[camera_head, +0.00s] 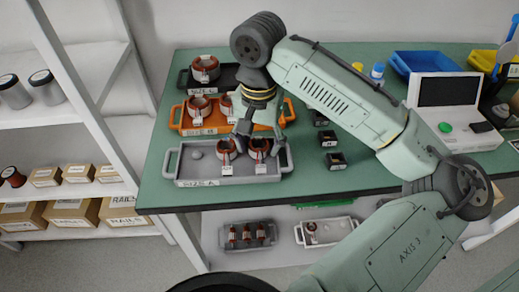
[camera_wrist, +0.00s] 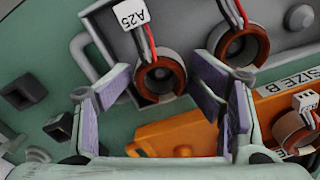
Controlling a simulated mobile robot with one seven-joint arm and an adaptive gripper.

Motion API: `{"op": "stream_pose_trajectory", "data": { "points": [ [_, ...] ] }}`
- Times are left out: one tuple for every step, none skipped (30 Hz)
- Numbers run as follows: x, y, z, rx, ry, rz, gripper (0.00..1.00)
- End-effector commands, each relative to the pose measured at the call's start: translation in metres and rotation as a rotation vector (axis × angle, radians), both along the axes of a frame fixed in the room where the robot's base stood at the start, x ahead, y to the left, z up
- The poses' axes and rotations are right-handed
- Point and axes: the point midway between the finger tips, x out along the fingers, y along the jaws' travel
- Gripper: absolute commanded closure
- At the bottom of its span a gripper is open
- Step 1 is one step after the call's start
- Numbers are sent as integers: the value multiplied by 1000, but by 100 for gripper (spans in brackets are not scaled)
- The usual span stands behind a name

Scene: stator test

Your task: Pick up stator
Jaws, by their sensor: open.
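Two copper-and-grey stators stand in the grey SIZE A tray (camera_head: 240,172) in the head view: a left one (camera_head: 226,150) and a right one (camera_head: 259,150). My gripper (camera_head: 262,135) is above the tray's back edge, close to the right stator and partly covering it. In the wrist view my open gripper (camera_wrist: 160,82) has its fingers on either side of a stator (camera_wrist: 160,82) with a white A25 tag and red and black wires. Contact cannot be told. The other stator (camera_wrist: 243,48) lies to the right, outside the fingers.
Behind is the orange SIZE B tray (camera_head: 180,124) with stators (camera_head: 199,108), then a dark tray (camera_head: 190,79) with one stator (camera_head: 205,68). Small black parts (camera_head: 334,160) sit right of the trays. A monitor (camera_head: 447,92) and blue bin (camera_head: 425,61) stand further right.

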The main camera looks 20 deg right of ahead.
Motion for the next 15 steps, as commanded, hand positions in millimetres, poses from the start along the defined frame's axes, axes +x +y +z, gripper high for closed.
{"op": "stream_pose_trajectory", "data": {
  "points": [
    [-2,1,-6,3,12,3,47],
    [-2,1,-6,3,12,3,49],
    [-2,1,-6,3,12,3,52],
    [-2,1,-6,3,12,3,54],
    [-2,1,-6,3,12,3,56],
    [-2,1,-6,3,12,3,59],
    [-2,1,-6,4,12,3,61],
    [-2,1,-6,4,12,3,63],
    [-2,2,-6,4,12,4,65],
    [-2,2,-6,4,12,4,67],
    [-2,2,-6,4,12,4,69],
    [-2,2,-6,4,12,4,72],
    [-2,2,-6,4,12,4,74],
    [-2,2,-6,5,13,4,76],
    [-2,2,-6,5,13,4,79]
  ]
}}
